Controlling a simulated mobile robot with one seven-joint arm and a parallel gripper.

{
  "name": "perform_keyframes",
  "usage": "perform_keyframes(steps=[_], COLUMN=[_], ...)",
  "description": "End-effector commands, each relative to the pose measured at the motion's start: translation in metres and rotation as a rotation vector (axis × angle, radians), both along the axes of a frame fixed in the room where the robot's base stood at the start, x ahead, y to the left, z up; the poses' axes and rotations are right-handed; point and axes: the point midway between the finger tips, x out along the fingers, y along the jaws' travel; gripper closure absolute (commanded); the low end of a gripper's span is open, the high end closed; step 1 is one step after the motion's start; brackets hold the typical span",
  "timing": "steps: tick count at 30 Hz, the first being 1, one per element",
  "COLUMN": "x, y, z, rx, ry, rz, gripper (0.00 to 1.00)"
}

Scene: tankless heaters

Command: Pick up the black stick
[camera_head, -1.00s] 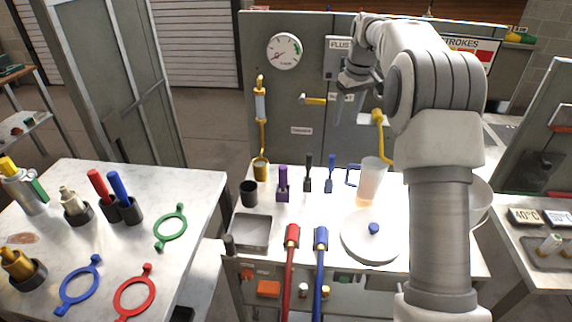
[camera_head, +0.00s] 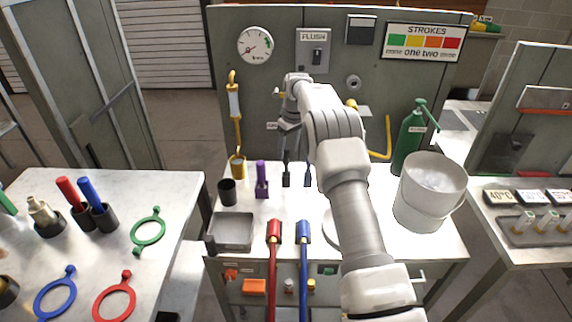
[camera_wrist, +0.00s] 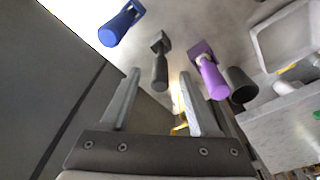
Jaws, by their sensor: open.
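The black stick (camera_head: 286,172) stands upright on the white worktop, between a purple stick and a blue one. In the wrist view it is a dark handle on a small square base (camera_wrist: 160,68), lined up with the gap between my fingertips. My gripper (camera_head: 289,146) is open and empty, its fingers pointing down just above and behind the stick in the head view. The two fingers show clearly in the wrist view (camera_wrist: 160,76), apart from each other. I cannot tell the exact distance from the fingers to the stick.
The purple stick (camera_head: 262,180) and a black cup (camera_head: 227,192) stand to the left. The blue stick (camera_wrist: 122,25) is close on the other side. A grey panel (camera_head: 310,90) rises behind. A white bucket (camera_head: 432,190) and a green bottle (camera_head: 409,140) stand at the right.

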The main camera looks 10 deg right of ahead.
Motion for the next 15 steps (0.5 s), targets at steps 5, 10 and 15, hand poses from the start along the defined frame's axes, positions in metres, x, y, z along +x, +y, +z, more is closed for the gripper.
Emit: perform_keyframes(steps=[5,10,15], x=[0.003,0.004,0.006], y=[0.002,0.003,0.005], z=[-0.022,-0.032,-0.059], rx=[0.0,0.001,0.0], ry=[0.0,0.001,0.002], rz=[0.0,0.0,0.0], gripper=[0.39,0.39,0.39])
